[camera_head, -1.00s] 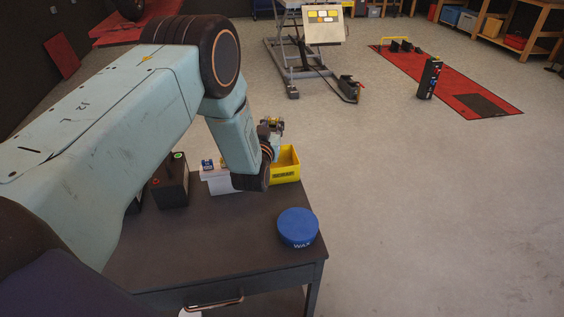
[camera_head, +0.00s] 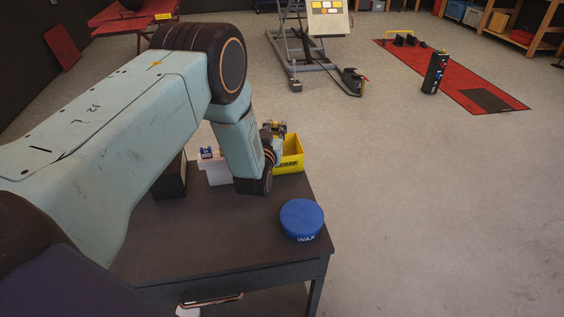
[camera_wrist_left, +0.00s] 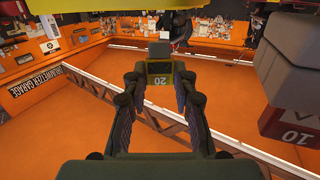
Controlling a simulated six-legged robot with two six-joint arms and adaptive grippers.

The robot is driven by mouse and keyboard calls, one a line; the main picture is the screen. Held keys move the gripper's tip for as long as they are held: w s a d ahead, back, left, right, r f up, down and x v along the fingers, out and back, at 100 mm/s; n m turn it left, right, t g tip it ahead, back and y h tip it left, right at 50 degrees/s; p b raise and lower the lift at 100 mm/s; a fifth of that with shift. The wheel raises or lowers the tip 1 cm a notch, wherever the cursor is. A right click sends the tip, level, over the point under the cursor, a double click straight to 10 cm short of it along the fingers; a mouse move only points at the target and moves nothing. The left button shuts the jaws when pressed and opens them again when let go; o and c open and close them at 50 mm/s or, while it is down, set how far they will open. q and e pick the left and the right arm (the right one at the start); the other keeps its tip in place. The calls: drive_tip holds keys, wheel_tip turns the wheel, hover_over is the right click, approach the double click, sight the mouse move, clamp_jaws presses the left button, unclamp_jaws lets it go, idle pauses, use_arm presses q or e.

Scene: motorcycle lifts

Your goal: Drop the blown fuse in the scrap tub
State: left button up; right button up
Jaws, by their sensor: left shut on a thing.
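My left gripper (camera_head: 274,130) is at the yellow scrap tub (camera_head: 290,164), by its rear left side in the head view. In the left wrist view my left gripper (camera_wrist_left: 160,80) is shut on a yellow fuse (camera_wrist_left: 159,71) marked 20, with a grey top. The fuse is held between the two fingertips. Whether it is blown cannot be told. The tub stands at the back right of the dark table (camera_head: 220,235), and its inside is mostly hidden. My right gripper is not in view.
A blue wax tin (camera_head: 302,219) stands at the table's right edge. A white box (camera_head: 217,174) with a small blue item (camera_head: 206,153) is left of my wrist. A red block (camera_wrist_left: 288,122) marked 10 is close at right in the wrist view. Open floor lies to the right.

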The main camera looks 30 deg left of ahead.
use_arm(q)
drive_tip(key=shift+s+d+r, duration=0.15)
drive_tip(key=shift+r, duration=0.1)
drive_tip(key=o, duration=0.7)
drive_tip(key=shift+f, duration=0.25)
drive_tip(key=shift+o, duration=0.6)
drive_tip(key=shift+r, duration=0.15)
drive_tip(key=shift+s, duration=0.3)
drive_tip(key=v, duration=1.1)
drive_tip(key=shift+s, duration=0.25)
